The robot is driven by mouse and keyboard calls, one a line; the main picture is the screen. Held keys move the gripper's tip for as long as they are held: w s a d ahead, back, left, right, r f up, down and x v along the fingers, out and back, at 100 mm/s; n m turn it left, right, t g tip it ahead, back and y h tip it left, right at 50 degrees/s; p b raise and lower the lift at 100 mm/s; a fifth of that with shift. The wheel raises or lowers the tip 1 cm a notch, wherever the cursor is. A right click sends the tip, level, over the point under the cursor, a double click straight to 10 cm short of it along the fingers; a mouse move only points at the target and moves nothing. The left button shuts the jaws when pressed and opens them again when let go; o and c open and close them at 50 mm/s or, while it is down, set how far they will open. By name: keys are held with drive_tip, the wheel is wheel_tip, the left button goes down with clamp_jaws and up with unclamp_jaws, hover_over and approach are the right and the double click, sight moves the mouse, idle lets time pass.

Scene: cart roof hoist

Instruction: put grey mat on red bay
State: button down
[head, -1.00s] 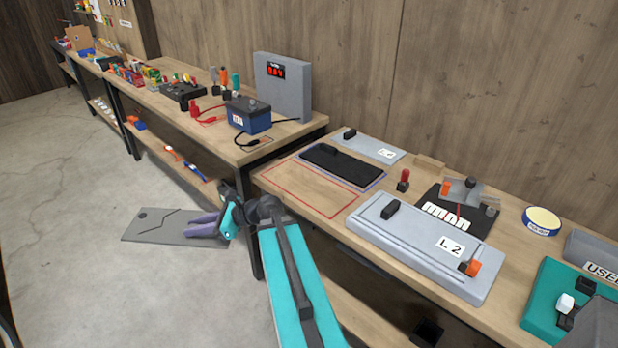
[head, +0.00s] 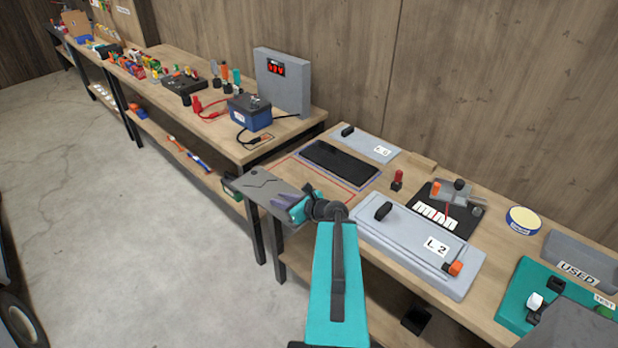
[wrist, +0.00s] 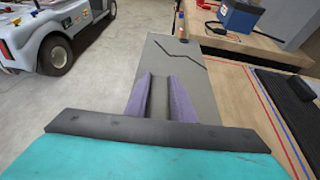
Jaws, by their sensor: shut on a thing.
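The grey mat (head: 262,186) is a flat grey sheet with a dark jagged line and a small hole near its far end. My gripper (head: 290,204) is shut on its near edge, with purple fingers on the sheet. In the wrist view the mat (wrist: 205,85) stretches ahead from the fingers (wrist: 160,98). The mat is over the left front edge of the near bench, partly covering the red outlined bay (head: 344,190). I cannot tell whether it touches the bench. The red line (wrist: 270,118) shows to the right of the mat in the wrist view.
A black pad (head: 340,161) lies in a blue outline behind the red bay. A grey L2 panel (head: 415,235) is to the right. A red-topped post (head: 398,178) stands nearby. A blue battery (head: 249,112) sits on the farther bench. A cart (wrist: 55,35) stands on the floor.

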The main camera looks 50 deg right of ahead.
drive_tip(key=shift+s+d+h, duration=0.3)
drive_tip(key=shift+s+d, duration=0.1)
drive_tip(key=shift+d, duration=0.2)
drive_tip(key=shift+d+f+b, duration=0.15)
drive_tip(key=shift+d+b, duration=0.3)
drive_tip(key=shift+b, duration=0.8)
drive_tip(key=d+b, duration=0.1)
drive_tip(key=b, duration=0.2)
drive_tip(key=shift+s+d, duration=0.1)
drive_tip(key=shift+d, duration=0.15)
drive_tip(key=shift+s+d+f, duration=0.1)
drive_tip(key=shift+d, duration=1.8)
drive_tip(key=shift+s+d+f, duration=0.1)
drive_tip(key=shift+d+f, duration=0.05)
drive_tip(key=shift+d, duration=1.75)
drive_tip(key=shift+s+d+f, duration=0.1)
drive_tip(key=shift+d, duration=1.8)
drive_tip(key=shift+w+d, duration=0.1)
